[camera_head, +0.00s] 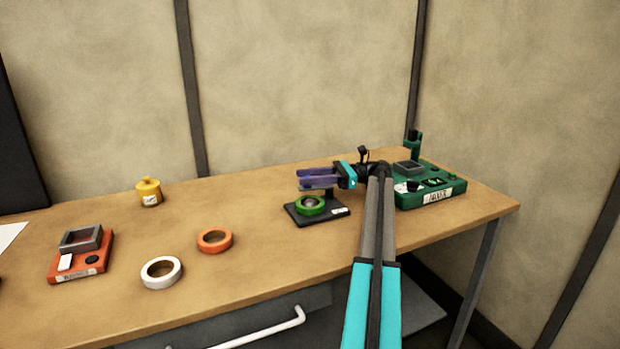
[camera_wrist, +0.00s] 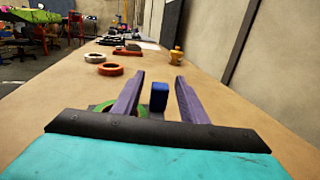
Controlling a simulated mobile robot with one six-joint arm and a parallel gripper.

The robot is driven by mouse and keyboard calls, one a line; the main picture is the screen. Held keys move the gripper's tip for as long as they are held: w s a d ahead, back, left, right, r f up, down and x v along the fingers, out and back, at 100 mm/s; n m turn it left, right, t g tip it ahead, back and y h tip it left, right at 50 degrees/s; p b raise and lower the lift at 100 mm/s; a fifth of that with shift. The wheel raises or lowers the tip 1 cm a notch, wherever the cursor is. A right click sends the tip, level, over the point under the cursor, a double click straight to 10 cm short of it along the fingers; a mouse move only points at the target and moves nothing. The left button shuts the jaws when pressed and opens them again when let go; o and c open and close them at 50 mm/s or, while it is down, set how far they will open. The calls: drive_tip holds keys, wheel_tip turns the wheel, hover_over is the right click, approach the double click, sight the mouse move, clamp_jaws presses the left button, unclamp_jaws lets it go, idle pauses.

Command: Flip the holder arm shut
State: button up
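The holder has a black base plate (camera_head: 337,212) on the table, with a green ring (camera_head: 309,206) lying on it; part of the ring shows behind the left finger in the wrist view (camera_wrist: 101,107). My gripper (camera_head: 301,179) reaches in from the right above the holder, its purple fingers pointing left. In the wrist view my gripper (camera_wrist: 160,78) is open. A blue block (camera_wrist: 159,97), which looks like the raised end of the holder arm, stands between the fingers with a gap on each side. The fingers hide much of the arm in the head view, so its exact angle is unclear.
A green device (camera_head: 447,188) stands right of the holder, close to my wrist. An orange ring (camera_head: 215,231), a white ring (camera_head: 147,274), a yellow pot (camera_head: 149,187) and an orange-red device (camera_head: 99,263) stand to the left. The table between them is clear.

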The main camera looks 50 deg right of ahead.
drive_tip(key=shift+w+r, duration=0.1)
drive_tip(key=shift+r, duration=0.3)
drive_tip(key=s+a+r+b, duration=0.3)
drive_tip(key=s+a, duration=0.4)
drive_tip(key=s, duration=0.1)
drive_tip(key=shift+s, duration=0.3)
drive_tip(key=s+a+b, duration=0.1)
drive_tip(key=b, duration=0.4)
drive_tip(key=shift+s+a+r, duration=0.1)
drive_tip(key=shift+s+r, duration=0.1)
drive_tip(key=shift+s+a+b, duration=0.25)
drive_tip(key=shift+b, duration=0.75)
drive_tip(key=s+b, duration=0.1)
drive_tip(key=b, duration=0.1)
drive_tip(key=a+b, duration=0.1)
drive_tip(key=b, duration=0.1)
drive_tip(key=shift+s+a+r+b, duration=0.25)
drive_tip(key=shift+s+b, duration=0.1)
drive_tip(key=shift+s, duration=0.05)
drive_tip(key=shift+a+r, duration=0.1)
